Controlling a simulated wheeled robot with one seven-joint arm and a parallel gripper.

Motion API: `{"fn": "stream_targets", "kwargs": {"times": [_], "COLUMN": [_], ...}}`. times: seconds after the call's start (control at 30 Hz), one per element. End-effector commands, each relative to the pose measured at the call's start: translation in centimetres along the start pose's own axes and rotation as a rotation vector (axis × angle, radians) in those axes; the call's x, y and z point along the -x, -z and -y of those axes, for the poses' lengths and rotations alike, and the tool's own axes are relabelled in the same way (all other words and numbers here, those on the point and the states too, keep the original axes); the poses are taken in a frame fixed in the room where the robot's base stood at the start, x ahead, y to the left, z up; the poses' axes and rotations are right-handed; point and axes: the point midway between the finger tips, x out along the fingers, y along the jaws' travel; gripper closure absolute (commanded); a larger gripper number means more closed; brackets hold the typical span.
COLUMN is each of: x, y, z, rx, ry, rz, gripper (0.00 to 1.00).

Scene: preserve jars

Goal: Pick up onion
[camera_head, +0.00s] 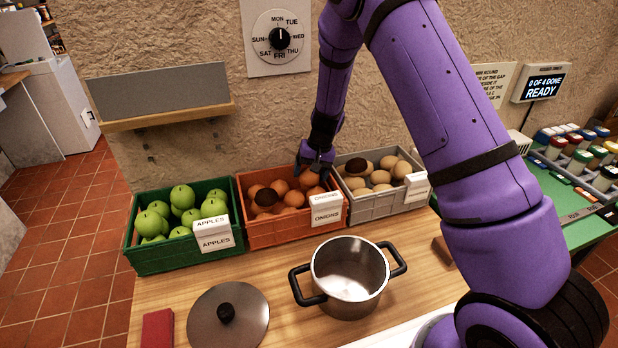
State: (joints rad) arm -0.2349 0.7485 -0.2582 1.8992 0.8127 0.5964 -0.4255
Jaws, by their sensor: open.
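An orange crate (264,239) labelled ONIONS stands at the back of the wooden counter and holds several orange-brown onions (281,188). One darker, brownish round item (266,198) lies among them. My gripper (316,178) points down at the crate's back right corner, over the onions there. It is open. Its fingertips are small and dark, and I cannot tell whether they touch an onion. My purple arm comes in from the upper right and hides part of the right side.
A green crate of apples (180,258) stands left of the onions, a grey crate of potato-like items (372,208) right. In front are an open steel pot (349,272), its lid (246,318) and a red block (157,328). A wall shelf (170,117) is at upper left.

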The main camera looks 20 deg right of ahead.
Motion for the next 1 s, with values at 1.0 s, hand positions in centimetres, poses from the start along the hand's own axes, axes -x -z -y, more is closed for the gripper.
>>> {"fn": "stream_targets", "kwargs": {"times": [1.0], "x": [3.2], "y": [0.1], "z": [1.0], "rx": [0.001], "ry": [0.002], "rz": [-0.005], "gripper": [0.62]}}
